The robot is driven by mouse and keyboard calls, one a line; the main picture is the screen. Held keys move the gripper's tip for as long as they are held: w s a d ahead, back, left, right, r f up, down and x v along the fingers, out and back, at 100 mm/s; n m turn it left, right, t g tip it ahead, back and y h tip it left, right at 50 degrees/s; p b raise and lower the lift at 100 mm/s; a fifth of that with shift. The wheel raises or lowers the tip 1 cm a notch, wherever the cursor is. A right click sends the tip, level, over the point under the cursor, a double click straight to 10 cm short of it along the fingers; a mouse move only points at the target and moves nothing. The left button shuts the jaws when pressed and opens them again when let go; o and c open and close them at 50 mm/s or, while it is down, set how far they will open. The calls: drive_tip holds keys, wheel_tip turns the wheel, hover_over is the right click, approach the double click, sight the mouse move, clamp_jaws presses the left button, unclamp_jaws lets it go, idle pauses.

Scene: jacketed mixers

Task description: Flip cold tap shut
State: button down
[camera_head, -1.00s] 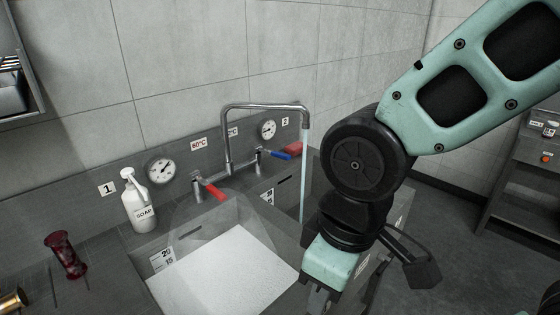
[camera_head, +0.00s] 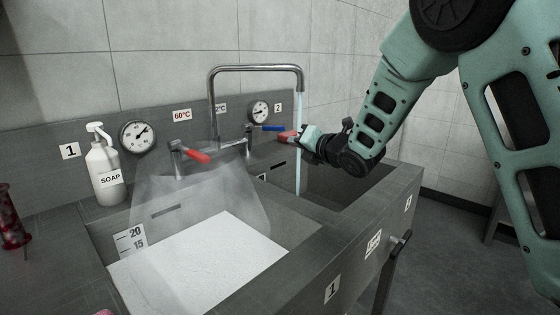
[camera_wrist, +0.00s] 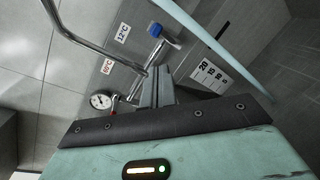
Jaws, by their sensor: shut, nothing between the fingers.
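The cold tap has a blue lever (camera_head: 267,128) on the back ledge, pointing right. In the wrist view the blue lever end (camera_wrist: 155,30) lies beyond the fingertips, with a gap in the picture. My gripper (camera_head: 293,142) is shut and empty, just right of the cold tap and close to the water stream. Its closed fingers also show in the wrist view (camera_wrist: 157,72). Water (camera_head: 299,172) runs from the spout (camera_head: 256,68) into the right basin. The fingertips are hard to make out in the head view.
The hot tap's red lever (camera_head: 197,157) is left of the spout. Gauges (camera_head: 138,136) and a soap bottle (camera_head: 104,166) line the ledge. The left basin (camera_head: 285,263) holds whitish contents, with steam above.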

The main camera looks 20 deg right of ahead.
drive_tip(key=d+f+n+y+b, duration=0.1)
drive_tip(key=n, duration=0.2)
drive_tip(key=w+d+f+n+y+b, duration=0.1)
drive_tip(key=n+b, duration=0.1)
drive_tip(key=n, duration=0.2)
drive_tip(key=w+d+f+n+t+y+b, duration=0.1)
drive_tip(key=n, duration=0.2)
drive_tip(key=shift+d+n+y, duration=0.2)
drive_tip(key=shift+n+y, duration=0.1)
drive_tip(key=shift+y, duration=0.1)
approach(264, 128)
drive_tip(key=w+a+f, duration=0.1)
drive_tip(key=w+f, duration=0.1)
drive_tip(key=w, duration=0.2)
drive_tip(key=shift+s+a+r, duration=0.15)
drive_tip(key=shift+s+r, duration=0.05)
drive_tip(key=shift+r, duration=0.05)
drive_tip(key=shift+r, duration=0.1)
